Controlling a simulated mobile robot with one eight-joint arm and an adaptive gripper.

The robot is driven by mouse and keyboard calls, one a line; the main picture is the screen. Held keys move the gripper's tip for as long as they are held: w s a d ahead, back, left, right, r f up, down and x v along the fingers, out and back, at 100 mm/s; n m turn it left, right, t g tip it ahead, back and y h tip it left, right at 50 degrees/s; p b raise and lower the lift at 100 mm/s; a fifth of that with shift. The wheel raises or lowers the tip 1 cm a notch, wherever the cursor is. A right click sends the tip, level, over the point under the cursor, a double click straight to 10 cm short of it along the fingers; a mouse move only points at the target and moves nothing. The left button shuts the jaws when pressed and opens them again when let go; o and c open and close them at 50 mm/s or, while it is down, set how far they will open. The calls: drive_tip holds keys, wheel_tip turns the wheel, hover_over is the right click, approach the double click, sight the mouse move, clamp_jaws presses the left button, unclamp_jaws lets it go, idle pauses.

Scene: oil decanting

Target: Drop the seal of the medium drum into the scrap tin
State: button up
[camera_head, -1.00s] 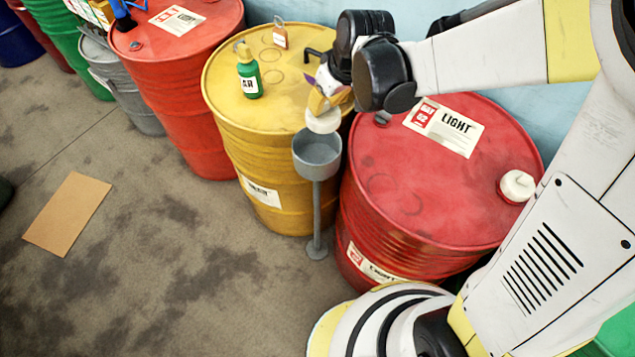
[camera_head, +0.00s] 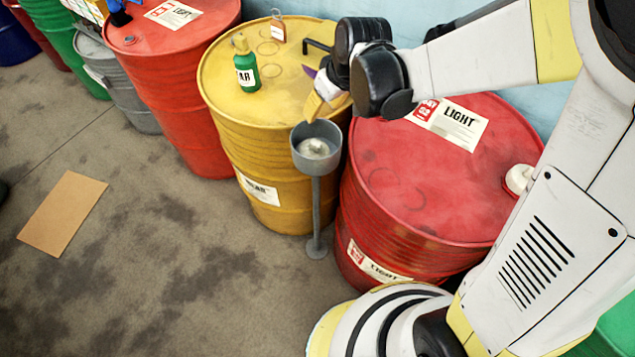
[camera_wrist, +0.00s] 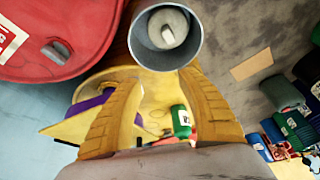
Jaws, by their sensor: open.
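A white round seal (camera_head: 313,149) lies inside the grey scrap tin (camera_head: 301,163), a cup on a thin stand in front of the yellow drum. In the wrist view the seal (camera_wrist: 168,27) rests within the tin (camera_wrist: 140,50). My gripper (camera_head: 318,103) is just above the tin's back rim, apart from the seal. Its two tan fingers (camera_wrist: 160,85) are spread with nothing between them. I cannot read a label naming a medium drum.
The red drum (camera_head: 420,190) marked LIGHT stands right of the tin, with another white cap (camera_head: 518,179) on top. The yellow drum (camera_head: 240,150) carries a green bottle (camera_head: 246,70) and a small tagged item (camera_head: 278,35). Cardboard (camera_head: 62,213) lies on open floor at left.

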drive_tip(key=v, duration=1.2)
drive_tip(key=shift+s, duration=0.1)
drive_tip(key=s+d+f+m+t+h+b, duration=0.2)
drive_tip(key=s+d+m, duration=0.5)
drive_tip(key=s+d, duration=0.5)
wheel_tip(320, 180, down, 3)
drive_tip(key=s+t+b, duration=0.1)
drive_tip(key=b, duration=0.2)
drive_tip(key=shift+s+d+t+h, duration=0.3)
drive_tip(key=shift+s+d, duration=0.05)
drive_tip(key=shift+s, duration=0.05)
drive_tip(key=shift+r, duration=0.1)
